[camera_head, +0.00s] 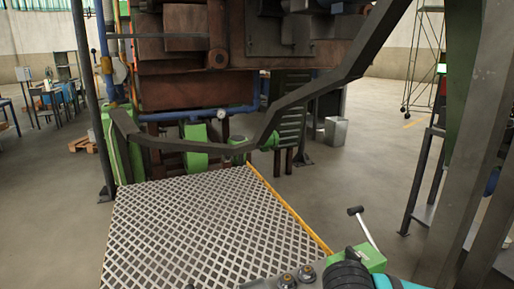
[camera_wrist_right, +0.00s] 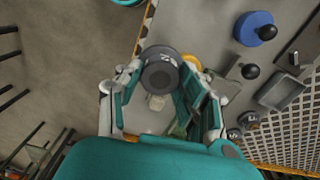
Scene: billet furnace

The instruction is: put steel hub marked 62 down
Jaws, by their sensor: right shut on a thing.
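In the right wrist view my right gripper (camera_wrist_right: 157,84) is shut on a dark grey round steel hub (camera_wrist_right: 160,75). Part of the hub's underside is hidden. My left gripper is in neither view.
A yellow round thing (camera_wrist_right: 190,63) is close beside the held hub. In the head view a dark handrail (camera_head: 190,146) borders the grating platform (camera_head: 190,225).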

